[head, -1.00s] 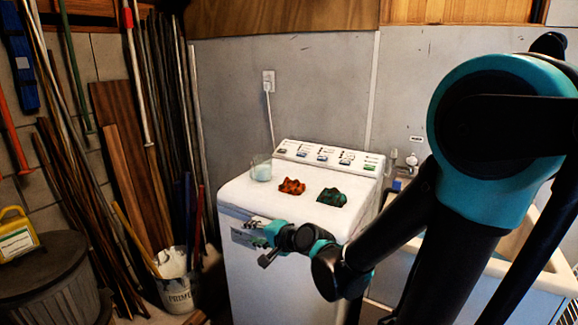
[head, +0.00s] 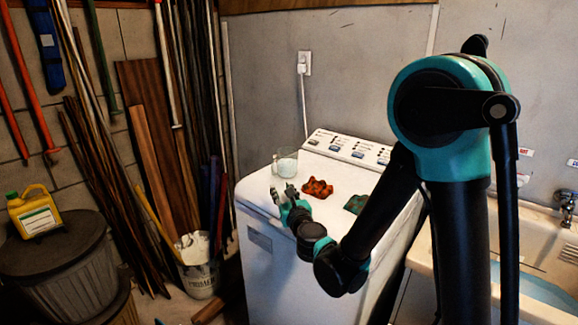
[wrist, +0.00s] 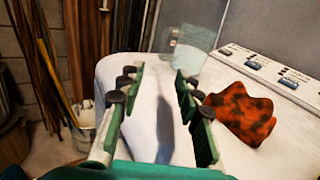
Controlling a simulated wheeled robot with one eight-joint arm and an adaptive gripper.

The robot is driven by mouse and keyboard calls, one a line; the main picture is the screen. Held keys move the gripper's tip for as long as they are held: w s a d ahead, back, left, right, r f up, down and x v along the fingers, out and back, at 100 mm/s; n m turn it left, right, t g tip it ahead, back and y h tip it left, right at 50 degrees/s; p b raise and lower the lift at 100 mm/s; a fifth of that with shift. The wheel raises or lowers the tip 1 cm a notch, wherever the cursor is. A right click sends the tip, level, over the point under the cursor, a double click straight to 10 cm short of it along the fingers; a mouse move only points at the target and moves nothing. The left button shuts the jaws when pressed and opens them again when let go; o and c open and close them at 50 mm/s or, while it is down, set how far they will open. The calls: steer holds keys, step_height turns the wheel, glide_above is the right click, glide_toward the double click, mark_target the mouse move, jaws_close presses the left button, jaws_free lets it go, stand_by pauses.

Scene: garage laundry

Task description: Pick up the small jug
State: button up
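The small jug (head: 285,161) is a clear glass vessel with pale contents. It stands upright on top of the white washing machine (head: 262,243), near its back left part. It also shows in the wrist view (wrist: 188,52), beyond my fingertips and a little right of the middle between them. My gripper (head: 284,192) is over the machine's front left part, in front of the jug and apart from it. In the wrist view my gripper (wrist: 158,75) is open, with nothing between its fingers.
The control panel (head: 350,147) rises at the machine's back. A sink (head: 540,240) stands to the right.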

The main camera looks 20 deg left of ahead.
mark_target(273, 171)
steer(key=x, duration=0.8)
steer(key=shift+w, duration=0.15)
steer(key=x, duration=0.5)
steer(key=shift+w, duration=0.15)
steer(key=shift+d, duration=0.1)
jaws_close()
steer(key=shift+r, duration=0.1)
